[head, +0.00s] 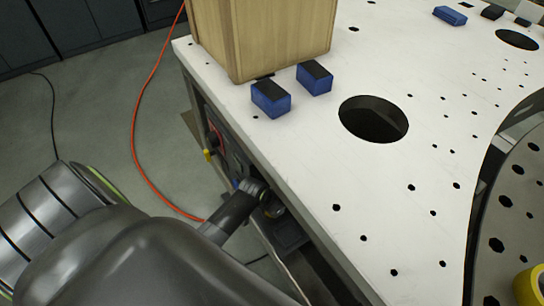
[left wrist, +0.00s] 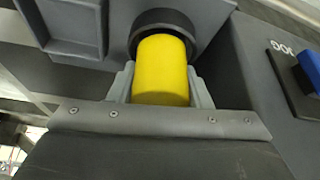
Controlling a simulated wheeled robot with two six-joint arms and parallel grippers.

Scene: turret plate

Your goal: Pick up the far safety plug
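A yellow safety plug (left wrist: 163,72) shows in the left wrist view, its far end at a dark round socket (left wrist: 164,25) in a grey housing. My left gripper (left wrist: 162,88) has a grey finger on each side of the plug. The fingers lie flush against it with no gap that I can see. In the head view my left arm reaches down to the side of the white table, and my left gripper (head: 262,198) is at the panel below its edge, mostly hidden. A small yellow part (head: 208,155) shows on that panel, farther off. My right gripper is not in view.
The white table (head: 300,160) has holes and a large round opening (head: 373,119). A wooden crate (head: 265,35) and blue blocks (head: 271,98) stand on it. An orange cable (head: 134,125) lies on the floor. A blue part (left wrist: 308,68) is right of the plug.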

